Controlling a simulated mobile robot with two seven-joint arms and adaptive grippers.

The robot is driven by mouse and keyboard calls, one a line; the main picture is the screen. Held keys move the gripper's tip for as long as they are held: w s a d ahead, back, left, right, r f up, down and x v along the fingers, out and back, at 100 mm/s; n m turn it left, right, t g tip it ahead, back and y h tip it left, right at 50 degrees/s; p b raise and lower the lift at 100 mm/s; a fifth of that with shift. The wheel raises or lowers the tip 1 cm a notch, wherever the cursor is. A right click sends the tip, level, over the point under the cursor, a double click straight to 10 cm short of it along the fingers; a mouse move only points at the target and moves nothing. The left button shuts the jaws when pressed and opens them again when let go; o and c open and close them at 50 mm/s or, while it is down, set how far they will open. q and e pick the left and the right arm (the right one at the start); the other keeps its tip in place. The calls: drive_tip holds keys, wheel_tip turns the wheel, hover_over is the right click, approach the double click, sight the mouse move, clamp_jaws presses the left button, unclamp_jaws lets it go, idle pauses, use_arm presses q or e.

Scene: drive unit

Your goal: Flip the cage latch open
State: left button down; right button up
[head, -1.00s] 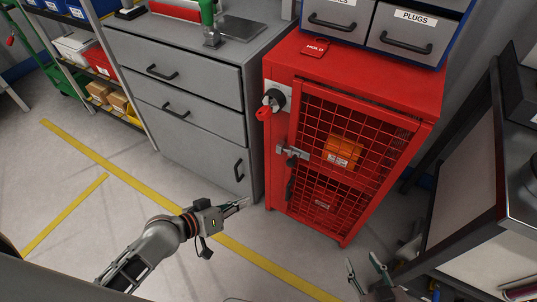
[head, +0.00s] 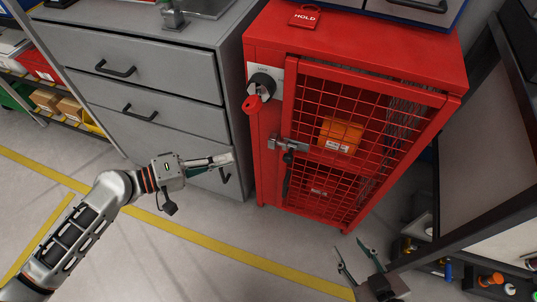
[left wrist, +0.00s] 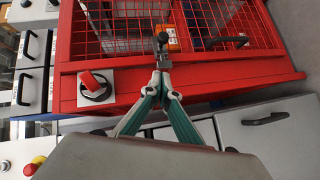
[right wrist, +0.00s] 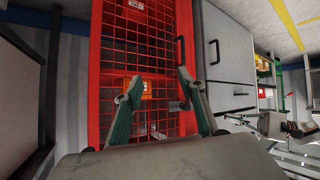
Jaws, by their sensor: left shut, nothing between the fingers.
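The red cage (head: 300,200) stands in the middle of the head view with its mesh door (head: 350,150) shut. The cage latch (head: 288,143), a grey metal piece with a dark knob, sits on the door's left edge. The latch knob also shows in the left wrist view (left wrist: 162,40), just beyond the fingertips. My left gripper (head: 230,158) is shut and empty, left of the latch and apart from it in the head view. My right gripper (head: 354,258) is open and empty, low in front of the cage's right side. In the right wrist view the latch (right wrist: 180,105) is partly hidden by a finger.
A grey drawer cabinet (head: 135,80) stands left of the cage. A rotary switch with a red tag (head: 257,92) is above the latch. A dark-framed bench (head: 480,215) stands close on the right. The floor in front is clear, with yellow lines (head: 225,252).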

drive_tip(key=shift+s+f, duration=0.1)
drive_tip(key=shift+s, duration=0.05)
use_arm(q)
drive_tip(key=s+d+x, duration=0.1)
drive_tip(key=s+x, duration=0.1)
drive_tip(key=x, duration=1.1)
drive_tip(key=shift+s+f, duration=0.25)
drive_tip(key=shift+f, duration=0.05)
drive_tip(key=shift+d, duration=0.15)
